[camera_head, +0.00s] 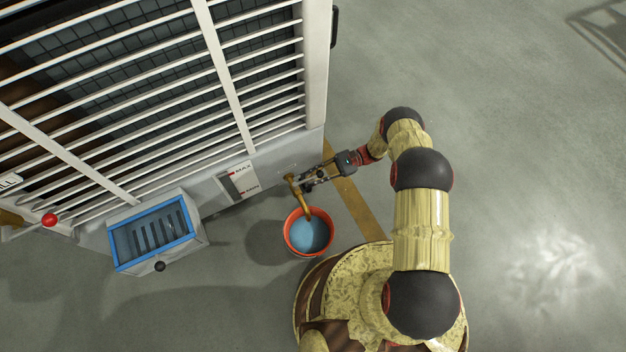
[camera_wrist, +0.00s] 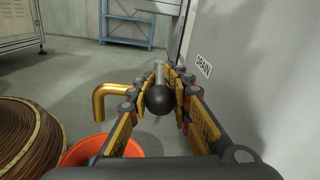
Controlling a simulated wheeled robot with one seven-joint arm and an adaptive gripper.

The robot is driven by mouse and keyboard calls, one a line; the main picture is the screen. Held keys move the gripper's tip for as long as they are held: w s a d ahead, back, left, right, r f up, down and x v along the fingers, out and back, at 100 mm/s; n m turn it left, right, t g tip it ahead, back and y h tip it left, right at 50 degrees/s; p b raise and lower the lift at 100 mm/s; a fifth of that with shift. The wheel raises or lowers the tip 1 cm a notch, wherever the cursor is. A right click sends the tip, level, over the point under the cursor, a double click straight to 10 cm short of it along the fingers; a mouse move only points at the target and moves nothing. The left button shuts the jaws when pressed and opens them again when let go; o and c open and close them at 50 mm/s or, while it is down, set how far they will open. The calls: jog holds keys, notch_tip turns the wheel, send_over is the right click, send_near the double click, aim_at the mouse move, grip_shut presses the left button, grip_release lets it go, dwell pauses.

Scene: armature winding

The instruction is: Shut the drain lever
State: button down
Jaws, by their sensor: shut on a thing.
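The drain lever (camera_wrist: 160,98) shows in the wrist view as a pale rod ending in a black ball knob that points toward the camera. My gripper (camera_wrist: 166,80) has its fingers on both sides of the lever and is shut on it. In the head view, my gripper (camera_head: 304,182) reaches left to the tank wall beside the brass drain spout (camera_head: 298,193); the lever itself is hard to make out there. The spout also shows in the wrist view (camera_wrist: 113,90), left of my fingers. A DRAIN label (camera_wrist: 203,66) is on the wall at right.
An orange bucket (camera_head: 289,238) holding bluish liquid stands under the spout. A grey box with a blue-framed window (camera_head: 200,222) and a barred cabinet (camera_head: 315,60) are at left. A blue shelf (camera_wrist: 128,42) stands in the background. The floor at right (camera_head: 540,180) is clear.

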jog(key=shift+w+n+g, duration=0.25)
jog(key=shift+n+g, duration=0.05)
jog(key=shift+g, duration=0.1)
jog(key=c, duration=1.9)
grip_release()
jog(key=shift+a, duration=0.1)
jog(key=v, duration=1.2)
jog(key=shift+r, duration=0.2)
jog(key=shift+f, duration=0.1)
